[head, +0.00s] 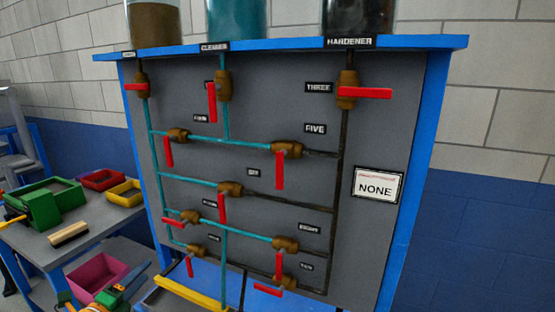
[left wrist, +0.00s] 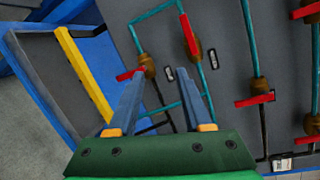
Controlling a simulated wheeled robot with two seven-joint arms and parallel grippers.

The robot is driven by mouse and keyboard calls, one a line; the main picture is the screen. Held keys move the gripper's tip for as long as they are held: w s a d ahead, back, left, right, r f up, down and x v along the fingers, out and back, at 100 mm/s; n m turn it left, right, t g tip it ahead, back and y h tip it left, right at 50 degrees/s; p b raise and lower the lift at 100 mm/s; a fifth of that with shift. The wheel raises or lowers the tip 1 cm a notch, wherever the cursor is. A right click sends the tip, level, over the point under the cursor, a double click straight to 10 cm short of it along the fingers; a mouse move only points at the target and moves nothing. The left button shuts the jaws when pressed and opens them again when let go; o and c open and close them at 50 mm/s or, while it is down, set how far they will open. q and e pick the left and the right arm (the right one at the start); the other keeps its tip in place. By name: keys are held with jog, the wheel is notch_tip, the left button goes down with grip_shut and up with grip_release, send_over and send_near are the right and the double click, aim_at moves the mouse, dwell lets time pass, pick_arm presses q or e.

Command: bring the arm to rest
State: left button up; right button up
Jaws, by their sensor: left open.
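My left gripper (head: 136,279) shows low at the left of the head view, in front of the panel's lower left side. In the left wrist view its two blue fingers (left wrist: 160,85) are spread apart with nothing between them. The grey panel (head: 395,130) with its blue frame stands ahead. It carries teal and dark pipes with brass valves and red handles. In the wrist view a valve with a red handle (left wrist: 130,74) shows just beyond the fingertips; I cannot tell the distance. My right gripper is not in view.
Three tanks stand on the panel's blue top shelf (head: 440,42). A yellow bar (head: 190,293) edges a tray at the panel's foot. A pink bin (head: 95,275) sits below.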

pick_arm(q)
jog(key=s+d+f+n+g+y, duration=0.15)
jog(key=s+f+n, duration=0.35)
jog(key=f, duration=0.5)
jog(key=s+d+f+n+g+y, duration=0.1)
jog(key=s+d+f+n+g, duration=0.2)
jog(key=s+f, duration=0.5)
jog(key=s+f+n+g+y, duration=0.1)
jog(key=s+f+n+g, duration=0.3)
jog(key=f, duration=0.7)
jog(key=s+d+f+n+g, duration=0.2)
jog(key=s+d+f+n, duration=0.1)
jog(key=s, duration=0.7)
jog(key=s+d+f+n+g, duration=0.2)
jog(key=s+d+f+n, duration=0.1)
jog(key=s, duration=0.7)
jog(key=s+d+f+n+g, duration=0.3)
jog(key=s+d+f, duration=0.1)
jog(key=s, duration=0.6)
jog(key=shift+s+d+f+h, duration=0.25)
jog(key=shift+d+f+h, duration=0.1)
jog(key=shift+f, duration=0.55)
jog(key=shift+w, duration=0.1)
